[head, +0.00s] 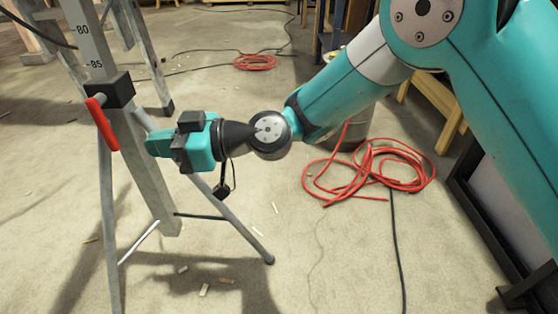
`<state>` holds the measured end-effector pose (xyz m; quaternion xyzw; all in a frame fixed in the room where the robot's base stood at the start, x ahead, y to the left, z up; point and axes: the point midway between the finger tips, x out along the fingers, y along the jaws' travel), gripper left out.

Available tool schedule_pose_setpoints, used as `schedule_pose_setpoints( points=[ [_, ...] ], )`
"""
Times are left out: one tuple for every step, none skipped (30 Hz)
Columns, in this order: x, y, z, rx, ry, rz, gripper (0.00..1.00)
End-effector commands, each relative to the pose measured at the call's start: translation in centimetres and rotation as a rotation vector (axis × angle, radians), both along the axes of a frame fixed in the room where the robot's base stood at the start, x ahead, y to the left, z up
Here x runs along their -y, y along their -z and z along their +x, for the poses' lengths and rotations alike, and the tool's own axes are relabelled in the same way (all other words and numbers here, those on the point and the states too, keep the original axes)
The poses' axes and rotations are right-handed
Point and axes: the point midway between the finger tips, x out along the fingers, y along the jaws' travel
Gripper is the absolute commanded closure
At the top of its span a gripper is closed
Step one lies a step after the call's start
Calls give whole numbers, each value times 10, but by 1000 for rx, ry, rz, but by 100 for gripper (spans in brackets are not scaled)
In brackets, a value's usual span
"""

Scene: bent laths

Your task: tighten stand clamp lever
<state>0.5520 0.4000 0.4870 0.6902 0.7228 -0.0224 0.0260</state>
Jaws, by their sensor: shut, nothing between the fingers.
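The stand (143,170) is a grey upright column with printed marks 80 and 85 and thin splayed legs, at the left of the head view. A black clamp collar (116,91) sits around the column. The red clamp lever (102,124) hangs from the collar's left side, tilted, its lower end to the right. My gripper (150,141) is shut and empty, pointing left. In the picture it is just right of the column and a little below the collar, apart from the lever. Its depth relative to the stand is hard to tell.
A coiled red hose (385,172) lies on the floor below my arm, with a black cable (396,245) running forward. Another red coil (255,62) lies farther back. Small wood scraps (204,290) lie on the concrete floor. Dark framing (480,215) stands at the right.

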Motion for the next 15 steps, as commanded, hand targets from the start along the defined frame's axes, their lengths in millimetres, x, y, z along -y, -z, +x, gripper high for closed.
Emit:
schedule_pose_setpoints(
  points=[
    [14, 1, 3, -11, 7, -8, 100],
    [22, 2, 3, -11, 8, -7, 100],
    [32, 5, 3, -11, 8, -7, 100],
    [39, 6, 4, -11, 8, -6, 100],
    [46, 8, 4, -12, 8, -7, 100],
    [56, 10, 4, -11, 8, -6, 100],
    [63, 12, 5, -11, 8, -6, 100],
    [70, 14, 5, -11, 8, -6, 100],
    [80, 15, 5, -11, 9, -4, 100],
    [86, 17, 5, -11, 8, -6, 100],
    [93, 19, 6, -11, 9, -5, 100],
    [102, 21, 6, -11, 8, -5, 100],
    [108, 22, 6, -11, 9, -3, 100],
    [114, 24, 7, -9, 9, -5, 100],
    [123, 26, 7, -9, 8, -5, 100]
  ],
)
